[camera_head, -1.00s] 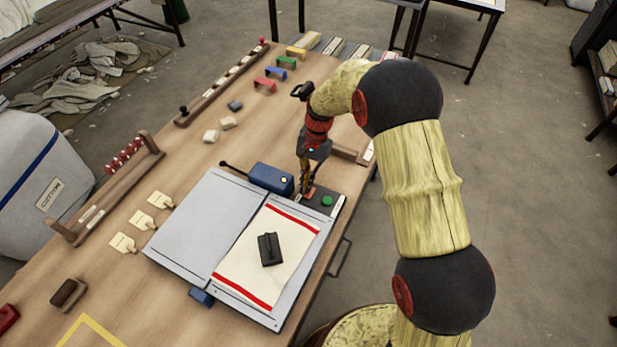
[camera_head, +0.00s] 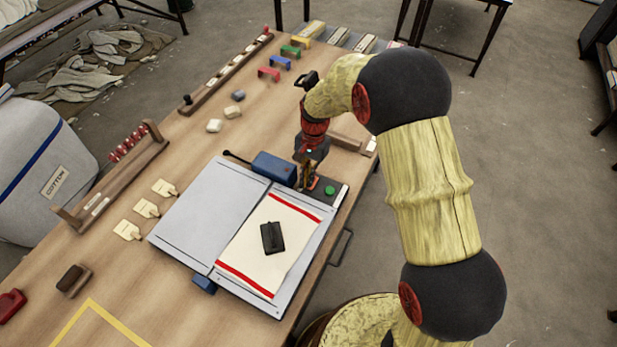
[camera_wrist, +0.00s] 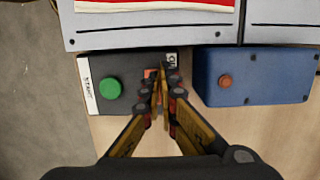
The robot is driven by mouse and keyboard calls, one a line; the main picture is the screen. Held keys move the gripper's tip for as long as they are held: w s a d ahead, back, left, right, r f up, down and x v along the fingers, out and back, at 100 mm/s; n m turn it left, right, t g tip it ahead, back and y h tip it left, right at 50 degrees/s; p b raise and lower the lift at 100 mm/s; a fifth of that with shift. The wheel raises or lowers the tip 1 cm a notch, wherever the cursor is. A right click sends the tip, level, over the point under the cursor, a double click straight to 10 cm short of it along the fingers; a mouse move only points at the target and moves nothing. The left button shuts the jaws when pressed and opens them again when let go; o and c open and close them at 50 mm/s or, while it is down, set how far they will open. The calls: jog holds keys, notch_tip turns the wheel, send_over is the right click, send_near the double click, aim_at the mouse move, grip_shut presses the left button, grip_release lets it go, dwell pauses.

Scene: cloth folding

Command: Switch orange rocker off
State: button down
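The orange rocker (camera_wrist: 150,73) sits on a dark control panel (camera_wrist: 126,66), to the right of a round green button (camera_wrist: 110,88) in the wrist view. My gripper (camera_wrist: 163,72) points down at the rocker, its fingers drawn together with a thin gap at most between the tips. The fingers partly hide the rocker, and I cannot tell whether they touch it or which way it is tipped. In the head view my gripper (camera_head: 306,187) is over the panel's left part, with a bit of orange (camera_head: 313,183) showing beside the fingers and the green button (camera_head: 330,190) to the right.
A blue box (camera_head: 273,167) with a lever stands left of the panel. A grey folding board (camera_head: 203,215) lies in front, bearing a red-striped cloth (camera_head: 247,264) with a black block (camera_head: 272,238) on it. Colored arches (camera_head: 281,63) and a wooden rack (camera_head: 112,180) stand farther off.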

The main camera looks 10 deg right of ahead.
jog(key=shift+w+d+f, duration=0.1)
jog(key=shift+d+f, duration=0.05)
jog(key=shift+d, duration=0.05)
jog(key=shift+w+d+f, duration=0.1)
jog(key=shift+w+d, duration=0.3)
jog(key=shift+w, duration=0.15)
jog(key=w+d+r+p, duration=0.1)
jog(key=w+r+p, duration=0.1)
jog(key=r, duration=0.4)
jog(key=w+d+r+p, duration=0.1)
jog(key=w+r+p, duration=0.1)
jog(key=r, duration=0.5)
jog(key=shift+w+d+r+p, duration=0.15)
jog(key=shift+d+r+p, duration=0.15)
jog(key=shift+p, duration=0.3)
jog(key=shift+f, duration=0.1)
